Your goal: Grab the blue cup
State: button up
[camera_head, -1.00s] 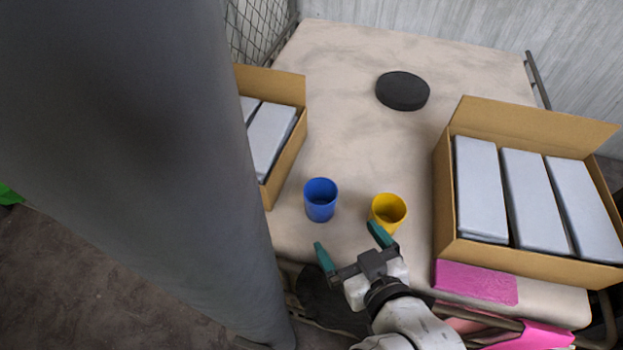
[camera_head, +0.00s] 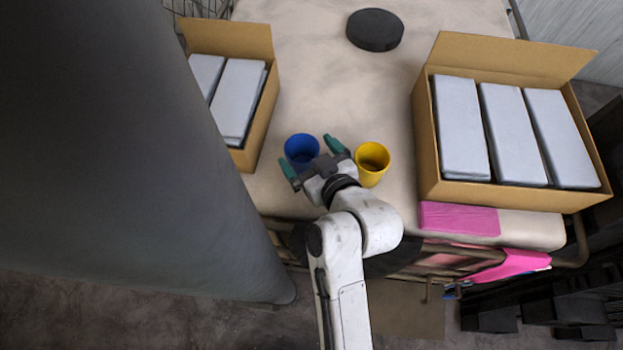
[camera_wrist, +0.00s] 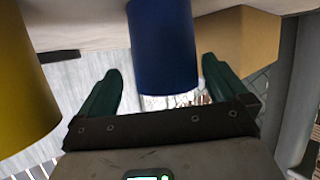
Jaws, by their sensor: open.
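The blue cup (camera_head: 299,148) stands on the table's near part. My gripper (camera_head: 306,153) is open, its green fingers to the left and right of the cup's near side. The gripper body hides the cup's lower front. In the wrist view the blue cup (camera_wrist: 163,45) lies between the spread fingertips of my gripper (camera_wrist: 161,66), and it shows inverted. No contact with either finger is clear. The yellow cup (camera_head: 371,168) stands close to the right of my gripper; it shows at the left edge of the wrist view (camera_wrist: 20,85).
An open cardboard box (camera_head: 262,105) with grey-white slabs stands left of the cups. A larger one (camera_head: 427,150) stands to the right. A black round object (camera_head: 375,30) lies farther back. The table's middle (camera_head: 330,85) is clear. A pink patch (camera_head: 458,218) lies at the near edge.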

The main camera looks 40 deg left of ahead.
aim_at(300, 149)
jog(key=shift+x, duration=1.4)
jog(key=shift+s+a+r, duration=0.1)
jog(key=c, duration=0.9)
jog(key=shift+c, duration=0.3)
jog(key=shift+r, duration=0.15)
